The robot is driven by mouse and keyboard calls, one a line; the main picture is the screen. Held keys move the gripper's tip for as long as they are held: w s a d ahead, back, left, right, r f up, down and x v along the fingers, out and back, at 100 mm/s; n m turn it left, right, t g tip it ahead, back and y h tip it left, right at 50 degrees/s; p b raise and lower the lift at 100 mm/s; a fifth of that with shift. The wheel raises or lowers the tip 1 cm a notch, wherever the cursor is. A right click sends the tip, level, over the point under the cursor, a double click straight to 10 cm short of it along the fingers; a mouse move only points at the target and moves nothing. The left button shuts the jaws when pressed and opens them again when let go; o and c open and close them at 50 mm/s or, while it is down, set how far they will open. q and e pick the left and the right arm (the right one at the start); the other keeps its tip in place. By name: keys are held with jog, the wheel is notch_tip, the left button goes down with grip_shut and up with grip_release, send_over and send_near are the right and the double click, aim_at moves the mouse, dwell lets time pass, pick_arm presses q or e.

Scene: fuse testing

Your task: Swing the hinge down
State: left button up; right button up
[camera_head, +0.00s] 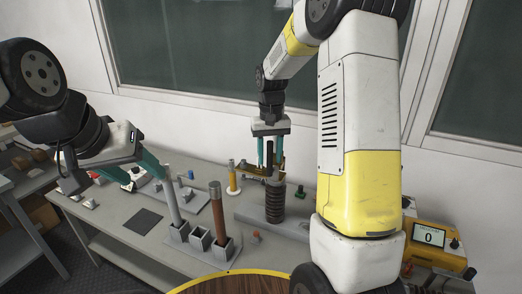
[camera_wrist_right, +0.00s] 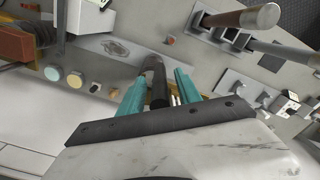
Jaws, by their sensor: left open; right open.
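The hinge shows as a brass-coloured arm (camera_head: 246,167) with a dark post, above a dark ribbed column (camera_head: 275,203) on a grey base plate. My right gripper (camera_head: 270,160) points down at the hinge. Its teal fingers are open on either side of a dark cylindrical part (camera_wrist_right: 159,92), which shows between them in the right wrist view. I cannot tell whether the fingers touch it. The fingers partly hide the hinge in the head view. My left gripper (camera_head: 137,176) is open at the left, its fingers near the top of a grey rod, holding nothing visible.
The grey rod (camera_head: 171,205) and a brown rod (camera_head: 217,212) stand in grey holders on the table. A yellow post (camera_head: 232,179) stands left of the hinge. A yellow meter reading 0 (camera_head: 434,244) is at the right. A round wooden top (camera_head: 232,284) is in front.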

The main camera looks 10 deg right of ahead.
jog(key=shift+c, duration=0.2)
grip_shut()
dwell(1.1)
